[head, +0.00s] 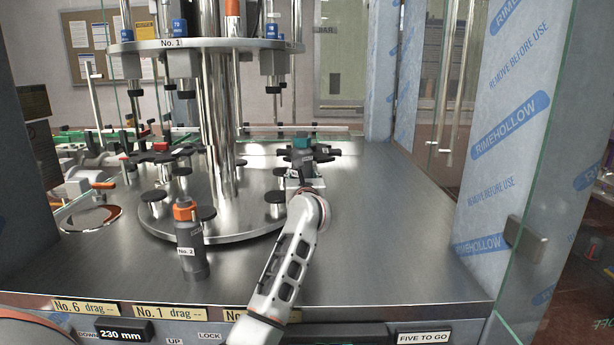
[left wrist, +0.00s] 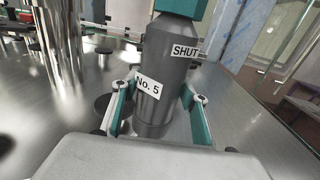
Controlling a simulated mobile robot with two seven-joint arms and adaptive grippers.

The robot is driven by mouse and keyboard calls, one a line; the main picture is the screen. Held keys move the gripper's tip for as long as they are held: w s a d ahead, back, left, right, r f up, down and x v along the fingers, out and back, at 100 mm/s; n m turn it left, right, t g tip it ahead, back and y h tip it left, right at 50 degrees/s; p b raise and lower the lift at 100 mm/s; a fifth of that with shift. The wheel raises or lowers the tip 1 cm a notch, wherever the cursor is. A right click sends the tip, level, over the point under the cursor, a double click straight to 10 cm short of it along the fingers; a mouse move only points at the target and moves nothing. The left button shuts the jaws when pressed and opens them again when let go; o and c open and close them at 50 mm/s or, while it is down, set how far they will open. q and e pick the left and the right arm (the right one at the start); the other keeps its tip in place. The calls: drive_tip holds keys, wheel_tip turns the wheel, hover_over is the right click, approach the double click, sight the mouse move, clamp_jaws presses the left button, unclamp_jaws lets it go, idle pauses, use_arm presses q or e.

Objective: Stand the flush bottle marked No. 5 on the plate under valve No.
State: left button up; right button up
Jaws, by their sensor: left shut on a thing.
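The No. 5 bottle (left wrist: 165,65) is grey with a teal cap, a white "No. 5" label and a "SHUT" label. My left gripper (left wrist: 157,108) is shut around its lower body, one finger on each side; the bottle looks upright. In the head view its teal cap (head: 302,143) shows at the right of the carousel, beyond my left gripper (head: 305,170). I cannot tell whether its base touches anything. Valves with black nozzles (head: 274,85) hang from the upper ring (head: 205,46), marked No. 1 in front. Black round plates (head: 275,197) stand on stalks below. My right gripper is not in view.
A grey No. 2 bottle (head: 190,250) with an orange cap stands at the carousel's front. The shiny column (head: 216,110) rises in the middle. The steel deck (head: 390,220) is clear on the right, bounded by a film-wrapped post and glass (head: 505,130). Yellow drag labels (head: 170,312) line the front.

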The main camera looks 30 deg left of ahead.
use_arm(q)
drive_tip(key=shift+s+a+p, duration=0.15)
drive_tip(key=shift+a+p, duration=0.3)
drive_tip(key=shift+a, duration=4.35)
drive_tip(key=shift+f, duration=0.25)
drive_tip(key=shift+d+f, duration=0.1)
drive_tip(key=shift+f, duration=0.2)
drive_tip(key=o, duration=1.8)
drive_tip(key=shift+f, duration=0.2)
drive_tip(key=v, duration=1.2)
drive_tip(key=shift+r, duration=0.15)
